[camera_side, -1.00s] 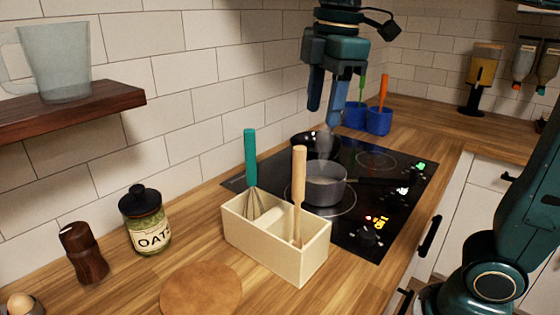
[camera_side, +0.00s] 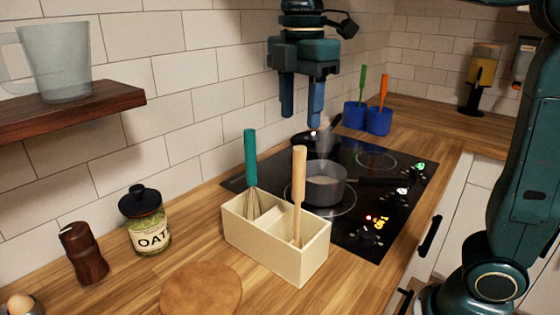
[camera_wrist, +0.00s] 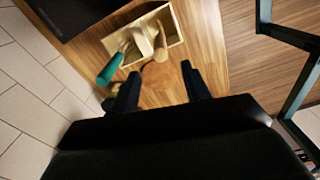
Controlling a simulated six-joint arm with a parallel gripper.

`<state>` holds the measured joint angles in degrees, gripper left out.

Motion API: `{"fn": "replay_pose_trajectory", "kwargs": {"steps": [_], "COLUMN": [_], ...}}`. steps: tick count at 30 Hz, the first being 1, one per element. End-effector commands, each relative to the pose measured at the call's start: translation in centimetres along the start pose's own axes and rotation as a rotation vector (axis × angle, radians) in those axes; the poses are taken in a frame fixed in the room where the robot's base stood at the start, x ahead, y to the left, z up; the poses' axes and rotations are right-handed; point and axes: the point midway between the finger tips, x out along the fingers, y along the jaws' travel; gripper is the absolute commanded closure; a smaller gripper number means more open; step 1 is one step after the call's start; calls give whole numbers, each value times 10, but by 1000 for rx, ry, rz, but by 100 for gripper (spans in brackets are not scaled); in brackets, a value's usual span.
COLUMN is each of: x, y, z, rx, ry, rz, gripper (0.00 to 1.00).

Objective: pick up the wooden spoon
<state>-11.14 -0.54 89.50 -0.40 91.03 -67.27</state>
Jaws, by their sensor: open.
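The wooden spoon (camera_side: 299,190) stands upright in the right compartment of a cream utensil box (camera_side: 291,265), its light handle up and its lower end hidden by the wall. A whisk with a teal handle (camera_side: 250,158) stands in the left compartment. My gripper (camera_side: 301,112) is open and empty, above the cooktop, higher than the spoon and behind the box. In the wrist view the spoon (camera_wrist: 161,44) shows ahead of the open fingers (camera_wrist: 160,88), beside the teal whisk handle (camera_wrist: 110,70) and the box (camera_wrist: 174,26).
A black cooktop (camera_side: 352,232) with a grey saucepan (camera_side: 325,188) lies behind the box. An oats jar (camera_side: 148,228), a brown mill (camera_side: 84,254) and a round brown board (camera_side: 201,290) are to the left and front. A wall shelf (camera_side: 70,110) holds a jug.

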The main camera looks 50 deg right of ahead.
Motion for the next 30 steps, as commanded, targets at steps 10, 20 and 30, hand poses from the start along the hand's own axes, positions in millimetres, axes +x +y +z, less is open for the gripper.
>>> {"fn": "replay_pose_trajectory", "kwargs": {"steps": [10,20,30], "x": [43,60,72], "y": [0,0,-1], "z": [0,0,1], "rx": [1,1,1], "ry": [-1,0,-1], "rz": [-3,0,-3], "gripper": [53,53,53]}}
